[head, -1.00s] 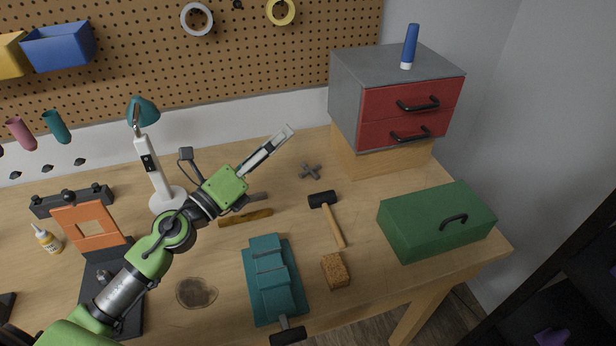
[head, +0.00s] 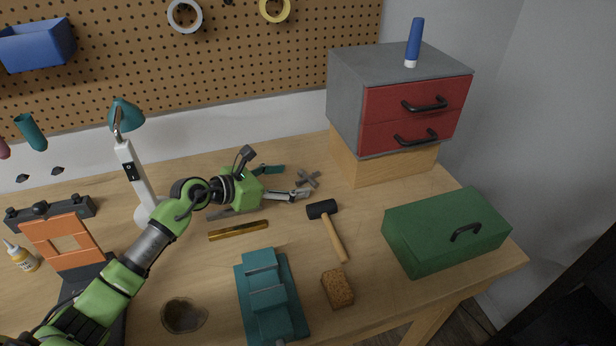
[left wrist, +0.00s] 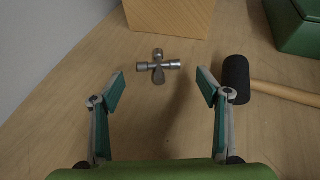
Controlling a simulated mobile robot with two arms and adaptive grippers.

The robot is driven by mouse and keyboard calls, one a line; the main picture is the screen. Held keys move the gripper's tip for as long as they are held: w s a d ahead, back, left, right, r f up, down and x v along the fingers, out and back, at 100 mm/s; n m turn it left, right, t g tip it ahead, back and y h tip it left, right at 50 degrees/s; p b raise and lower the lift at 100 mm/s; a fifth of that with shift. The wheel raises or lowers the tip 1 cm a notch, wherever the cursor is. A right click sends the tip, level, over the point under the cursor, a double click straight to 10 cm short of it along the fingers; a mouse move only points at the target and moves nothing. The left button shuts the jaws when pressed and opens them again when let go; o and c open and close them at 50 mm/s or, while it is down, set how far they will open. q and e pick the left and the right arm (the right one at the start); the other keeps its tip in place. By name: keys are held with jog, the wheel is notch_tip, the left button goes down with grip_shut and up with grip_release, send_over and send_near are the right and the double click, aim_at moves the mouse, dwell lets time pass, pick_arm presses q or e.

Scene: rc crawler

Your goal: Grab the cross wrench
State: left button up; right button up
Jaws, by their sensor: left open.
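The cross wrench (head: 308,179) is a small grey metal cross lying on the wooden table, near the wooden block under the red-drawer cabinet. It also shows in the left wrist view (left wrist: 158,66), just beyond the fingertips and centred between them. My left gripper (head: 299,181) is open, its fingers low over the table and pointing at the wrench. In the left wrist view the two green-padded fingers (left wrist: 160,84) are spread with nothing between them. My right gripper is in neither view.
A black-headed mallet (head: 328,224) lies right of my left gripper, its head close to the right finger in the wrist view. A green toolbox (head: 445,232), a teal vise (head: 268,293), a brown sponge (head: 337,289) and a lamp (head: 135,165) stand around. The cabinet (head: 400,95) is behind.

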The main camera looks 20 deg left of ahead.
aim_at(310, 176)
pick_arm(q)
jog(key=shift+w+d, duration=0.35)
jog(key=shift+w, duration=0.15)
jog(key=p+x, duration=0.1)
jog(key=x, duration=0.3)
jog(key=shift+w+f, duration=0.1)
jog(key=shift+w, duration=0.1)
jog(key=shift+s, duration=0.1)
jog(key=c, duration=1.2)
